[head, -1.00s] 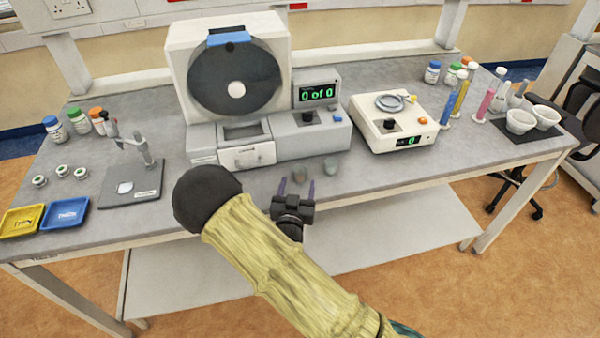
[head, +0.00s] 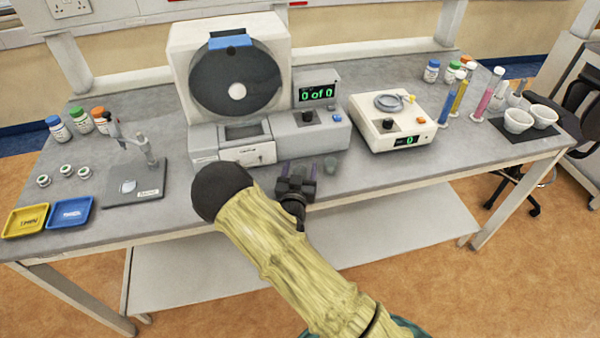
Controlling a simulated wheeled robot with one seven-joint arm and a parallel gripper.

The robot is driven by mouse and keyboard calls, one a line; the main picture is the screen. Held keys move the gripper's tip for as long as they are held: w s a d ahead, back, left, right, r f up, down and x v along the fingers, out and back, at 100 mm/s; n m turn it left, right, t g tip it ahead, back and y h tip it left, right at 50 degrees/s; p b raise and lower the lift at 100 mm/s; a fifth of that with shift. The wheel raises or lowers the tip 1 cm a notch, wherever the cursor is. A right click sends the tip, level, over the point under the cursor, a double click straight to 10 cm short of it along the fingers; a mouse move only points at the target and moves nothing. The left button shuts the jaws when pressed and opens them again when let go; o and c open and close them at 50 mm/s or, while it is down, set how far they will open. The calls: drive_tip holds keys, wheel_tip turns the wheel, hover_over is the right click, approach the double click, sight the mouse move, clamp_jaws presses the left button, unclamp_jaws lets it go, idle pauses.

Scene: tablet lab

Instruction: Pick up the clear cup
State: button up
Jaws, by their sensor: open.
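A small translucent grey-green cup (head: 331,165) stands upright on the bench, in front of the machine with the "0 of 0" display. It looks like the clear cup, though it is too small to be sure. My gripper (head: 299,168) is open just left of it, low over the front of the bench, with its fingers pointing away toward the machine. A second, browner small cup was visible there earlier; it is now mostly hidden by the gripper, and I cannot tell whether it is between the fingers.
The large white machine (head: 233,45) with a dark disc and its grey front units stand close behind the cup. A white device (head: 392,122) is to the right. A balance-like stand (head: 133,185) and blue tray (head: 69,212) are to the left.

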idle(0.4)
drive_tip(key=c, duration=0.8)
drive_tip(key=shift+c, duration=0.2)
drive_tip(key=shift+s+r, duration=0.1)
drive_tip(key=shift+s, duration=0.05)
drive_tip(key=shift+s+r+b, duration=0.2)
drive_tip(key=shift+s+b, duration=0.05)
drive_tip(key=shift+b, duration=0.15)
wheel_tip(320, 180, up, 6)
drive_tip(key=b, duration=0.1)
drive_tip(key=s+d+p, duration=0.2)
drive_tip(key=s+p, duration=0.3)
drive_tip(key=s, duration=0.4)
drive_tip(key=s+d+p, duration=0.3)
drive_tip(key=s+p, duration=0.2)
drive_tip(key=s, duration=0.4)
drive_tip(key=shift+s+d+r, duration=0.2)
drive_tip(key=shift+s, duration=0.05)
